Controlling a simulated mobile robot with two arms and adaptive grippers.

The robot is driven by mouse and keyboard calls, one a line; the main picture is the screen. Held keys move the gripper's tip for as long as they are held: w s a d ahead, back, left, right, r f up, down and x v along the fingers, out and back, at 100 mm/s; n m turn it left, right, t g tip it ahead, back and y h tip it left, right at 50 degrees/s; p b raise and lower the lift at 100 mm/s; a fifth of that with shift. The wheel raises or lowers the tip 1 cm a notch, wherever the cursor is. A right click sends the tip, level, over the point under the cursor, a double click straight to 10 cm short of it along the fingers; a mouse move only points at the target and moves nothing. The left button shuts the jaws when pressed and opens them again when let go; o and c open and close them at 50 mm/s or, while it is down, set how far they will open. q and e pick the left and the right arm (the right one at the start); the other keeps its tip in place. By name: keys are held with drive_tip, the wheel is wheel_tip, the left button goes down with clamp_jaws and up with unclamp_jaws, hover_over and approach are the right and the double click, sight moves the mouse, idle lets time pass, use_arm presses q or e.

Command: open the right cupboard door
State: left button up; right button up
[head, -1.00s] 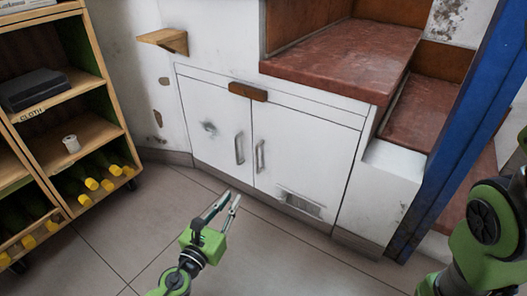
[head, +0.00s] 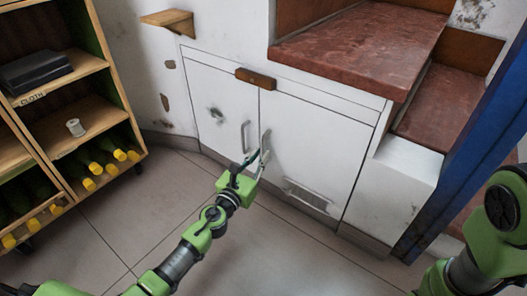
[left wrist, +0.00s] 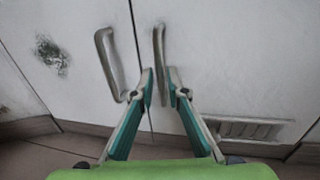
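The right cupboard door (head: 315,150) is white and shut, with a vent near its bottom. Its upright metal handle (left wrist: 159,45) is near the door's left edge, beside the left door's handle (left wrist: 104,55). My left gripper (head: 258,157) is at the right door's handle and partly hides it in the head view. In the left wrist view, the left gripper's fingers (left wrist: 160,88) are apart, with the lower part of the handle between them in the picture. I cannot tell whether they touch it. My right gripper is out of view; only my right arm shows.
The left cupboard door (head: 215,105) is shut. A wooden shelf (head: 85,120) with bottles stands at the left. Red-brown steps (head: 360,45) rise above the cupboard, and a blue post (head: 470,140) stands at the right. The tiled floor before the doors is clear apart from my arm.

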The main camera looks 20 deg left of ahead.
use_arm(q)
drive_tip(key=shift+w+d, duration=0.2)
drive_tip(key=shift+w, duration=1.25)
clamp_jaws()
